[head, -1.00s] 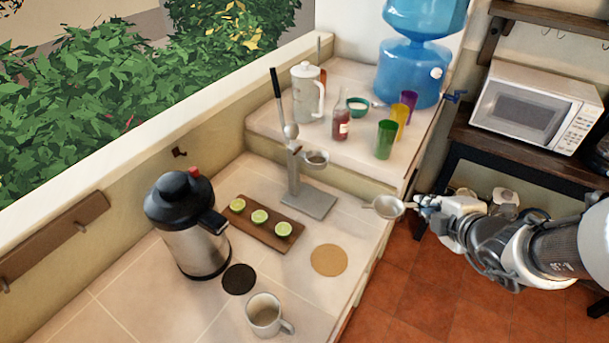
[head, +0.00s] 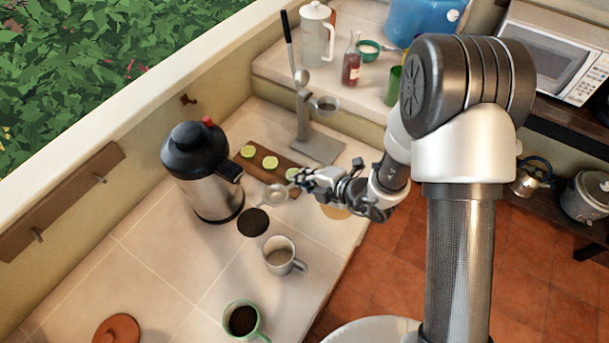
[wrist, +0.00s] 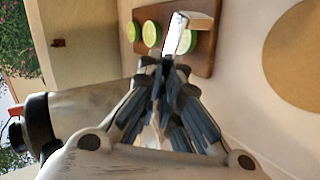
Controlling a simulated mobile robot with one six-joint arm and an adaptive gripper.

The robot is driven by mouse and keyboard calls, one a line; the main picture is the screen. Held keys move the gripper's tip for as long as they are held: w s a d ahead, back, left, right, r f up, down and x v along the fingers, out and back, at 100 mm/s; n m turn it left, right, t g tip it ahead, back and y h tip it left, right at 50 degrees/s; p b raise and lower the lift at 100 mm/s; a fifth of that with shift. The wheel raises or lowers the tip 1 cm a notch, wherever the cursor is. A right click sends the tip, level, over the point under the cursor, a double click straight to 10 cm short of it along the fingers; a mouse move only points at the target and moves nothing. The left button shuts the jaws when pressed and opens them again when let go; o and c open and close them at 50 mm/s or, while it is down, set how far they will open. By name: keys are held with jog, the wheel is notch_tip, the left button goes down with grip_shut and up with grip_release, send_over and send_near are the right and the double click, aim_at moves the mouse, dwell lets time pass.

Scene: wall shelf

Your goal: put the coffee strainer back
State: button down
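In the wrist view the fingers (wrist: 168,66) close on a shiny flat handle (wrist: 174,36); the bowl is not clearly visible there. A wooden peg rack (head: 62,200) is on the low wall at left, with bare pegs. A single dark hook (head: 188,99) is on the wall farther back.
The steel flask (head: 205,172) stands close left of the strainer. The cutting board (head: 262,172) with limes, dark coaster (head: 253,222), grey mug (head: 281,256) and green mug (head: 243,320) are nearby. A metal stand (head: 318,140) is behind.

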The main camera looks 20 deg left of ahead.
aim_at(298, 192)
jog(key=shift+f+b, duration=2.6)
jog(key=shift+f, duration=0.5)
jog(key=shift+s+d+f+b, duration=0.15)
jog(key=shift+f+b, duration=0.35)
jog(key=shift+f, duration=0.25)
jog(key=c, duration=1.9)
grip_release()
jog(key=shift+o, duration=1.1)
